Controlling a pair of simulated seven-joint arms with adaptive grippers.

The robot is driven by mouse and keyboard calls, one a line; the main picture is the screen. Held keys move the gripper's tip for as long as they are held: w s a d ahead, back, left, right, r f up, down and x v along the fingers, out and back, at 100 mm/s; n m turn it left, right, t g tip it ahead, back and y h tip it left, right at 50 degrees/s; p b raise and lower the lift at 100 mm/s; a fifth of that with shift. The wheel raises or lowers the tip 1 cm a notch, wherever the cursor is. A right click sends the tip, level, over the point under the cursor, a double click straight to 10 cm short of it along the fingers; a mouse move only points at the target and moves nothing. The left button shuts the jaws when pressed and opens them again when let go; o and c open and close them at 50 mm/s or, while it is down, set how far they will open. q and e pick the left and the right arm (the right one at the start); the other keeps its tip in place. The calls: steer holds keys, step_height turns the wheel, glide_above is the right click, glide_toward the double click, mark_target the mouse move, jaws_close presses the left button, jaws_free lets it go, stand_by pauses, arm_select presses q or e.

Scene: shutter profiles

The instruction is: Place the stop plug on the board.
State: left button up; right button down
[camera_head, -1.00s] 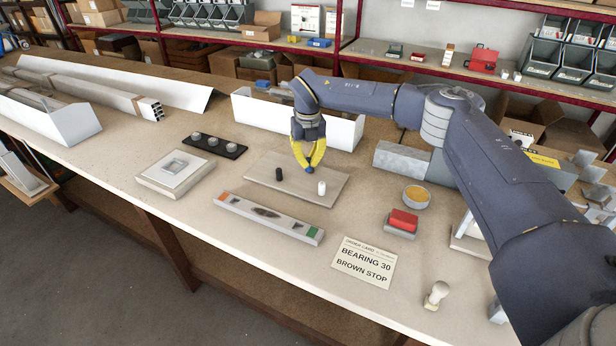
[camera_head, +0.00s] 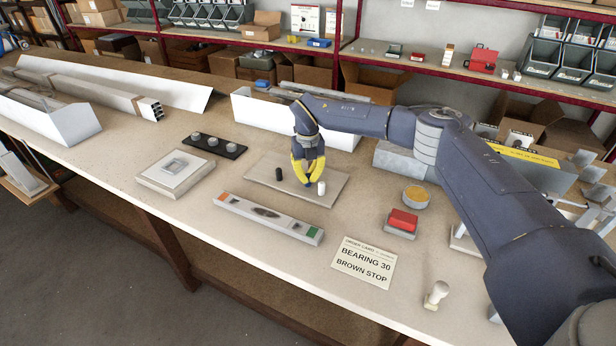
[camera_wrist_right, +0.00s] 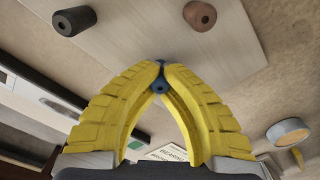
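My right gripper (camera_head: 309,186) has yellow fingers pointing down over the pale board (camera_head: 265,182). In the wrist view its fingertips (camera_wrist_right: 160,72) come together around a small blue plug (camera_wrist_right: 158,88) with a dark hole. I cannot tell whether this plug touches the board. A black plug (camera_head: 279,174) stands on the board left of the gripper and also shows in the wrist view (camera_wrist_right: 74,20). A brown plug (camera_wrist_right: 200,15) shows only in the wrist view, beyond the fingers. My left gripper is out of view.
The order card (camera_head: 364,262) reads "BEARING 30 BROWN STOP". A grey profile (camera_head: 268,217) with orange and green ends lies in front of the board. A red block (camera_head: 403,220) and a round dish (camera_head: 416,196) stand right. A black strip (camera_head: 215,146) with grey discs lies behind left.

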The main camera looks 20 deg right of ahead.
mark_target(308, 175)
steer(key=shift+f, duration=0.15)
steer(key=c, duration=1.6)
jaws_free()
step_height(308, 175, up, 12)
